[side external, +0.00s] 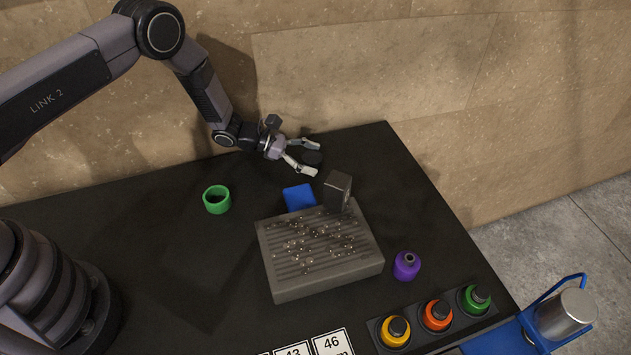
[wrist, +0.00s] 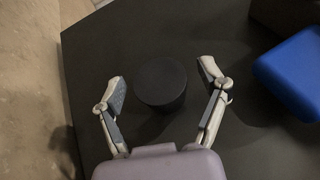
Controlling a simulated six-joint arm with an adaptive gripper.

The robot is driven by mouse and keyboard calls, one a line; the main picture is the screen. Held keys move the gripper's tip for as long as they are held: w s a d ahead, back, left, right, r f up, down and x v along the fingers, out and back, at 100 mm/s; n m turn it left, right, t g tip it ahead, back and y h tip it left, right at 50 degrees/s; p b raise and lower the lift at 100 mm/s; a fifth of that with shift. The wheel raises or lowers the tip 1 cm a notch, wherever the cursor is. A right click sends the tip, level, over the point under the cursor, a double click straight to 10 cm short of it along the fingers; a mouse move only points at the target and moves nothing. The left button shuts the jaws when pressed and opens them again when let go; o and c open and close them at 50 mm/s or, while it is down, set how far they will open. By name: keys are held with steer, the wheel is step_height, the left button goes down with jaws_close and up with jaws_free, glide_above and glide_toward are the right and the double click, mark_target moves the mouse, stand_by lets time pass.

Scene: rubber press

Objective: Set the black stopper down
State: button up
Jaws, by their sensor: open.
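The black stopper (wrist: 160,82) is a short dark cylinder. In the wrist view it stands upright on the black table, between the open fingers of my gripper (wrist: 164,84), with a gap on both sides. In the side view the stopper (side external: 312,157) shows as a dark disc at the fingertips near the table's far edge. My gripper (side external: 302,157) reaches it low from the left, fingers spread. The dark stopper is hard to tell from the dark table in the side view.
Several coloured pieces sit in a rack (side external: 373,328) at front right. The left tabletop is mostly clear.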

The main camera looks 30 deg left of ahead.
steer(key=shift+r, duration=0.2)
steer(key=v, duration=0.2)
steer(key=r+v, duration=0.1)
steer(key=v, duration=0.2)
steer(key=shift+r, duration=0.15)
steer(key=s+a+r+m+g+y, duration=0.1)
steer(key=s+r+m, duration=0.3)
steer(key=r, duration=0.5)
steer(key=s+r+m+g+y, duration=0.15)
steer(key=s+r+m, duration=0.25)
steer(key=r, duration=0.6)
steer(key=s+a+r+m+g, duration=0.15)
steer(key=s+r+m, duration=0.3)
steer(key=r, duration=0.45)
steer(key=s+a+r+m+t+y, duration=0.2)
steer(key=s+a+r+m+y, duration=0.2)
steer(key=s+a, duration=0.3)
steer(key=s+a+r+m+t+y, duration=0.2)
steer(key=s+a+r+m+y, duration=0.2)
steer(key=s, duration=1.2)
steer(key=a+m+y, duration=0.2)
steer(key=a, duration=0.1)
steer(key=shift+a+r, duration=0.25)
steer(key=shift+a, duration=0.1)
